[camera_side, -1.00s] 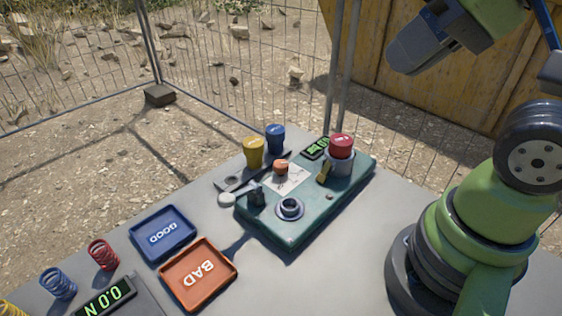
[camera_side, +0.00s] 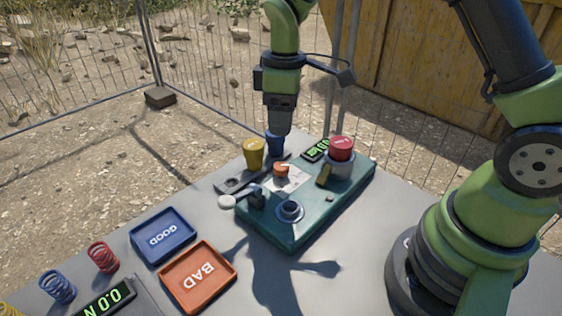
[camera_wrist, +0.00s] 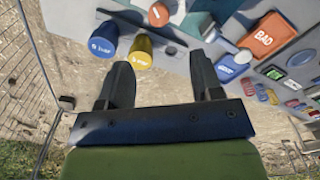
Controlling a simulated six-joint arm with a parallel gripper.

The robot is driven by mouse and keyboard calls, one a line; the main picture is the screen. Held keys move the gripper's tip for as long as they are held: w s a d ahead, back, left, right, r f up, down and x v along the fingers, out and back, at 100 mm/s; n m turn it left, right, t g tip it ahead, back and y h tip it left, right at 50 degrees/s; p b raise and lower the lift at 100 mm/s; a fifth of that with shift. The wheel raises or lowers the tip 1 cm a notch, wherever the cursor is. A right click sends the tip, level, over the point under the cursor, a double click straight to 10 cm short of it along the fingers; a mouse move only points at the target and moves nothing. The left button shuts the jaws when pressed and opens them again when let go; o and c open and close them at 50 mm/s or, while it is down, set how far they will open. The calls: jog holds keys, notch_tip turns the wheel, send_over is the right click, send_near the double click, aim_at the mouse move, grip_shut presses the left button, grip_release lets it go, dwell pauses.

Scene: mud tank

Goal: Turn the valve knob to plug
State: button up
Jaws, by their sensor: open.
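The orange valve knob (camera_side: 282,170) sits on a white label plate (camera_side: 294,180) on the teal panel box (camera_side: 262,230). The label writing is too small to read. In the wrist view an orange round knob (camera_wrist: 158,14) shows at the top edge, beyond the fingertips. My gripper (camera_side: 278,130) points down above the back of the panel, over the blue cup and apart from the knob. In the wrist view my gripper (camera_wrist: 162,65) is open, with nothing between its fingers.
A yellow cup (camera_side: 253,153) and a blue cup (camera_side: 275,142) stand behind the knob. A red button (camera_side: 341,148), a brass-coloured lever (camera_side: 324,174) and a round socket (camera_side: 290,210) are nearby. Blue GOOD (camera_side: 163,236) and orange BAD (camera_side: 197,277) trays lie at the front left.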

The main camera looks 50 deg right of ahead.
aim_at(281, 166)
jog(key=shift+n, duration=0.3)
jog(key=f, duration=1.1)
jog(key=shift+w+f, duration=0.2)
jog(key=shift+f, duration=0.05)
jog(key=c, duration=0.9)
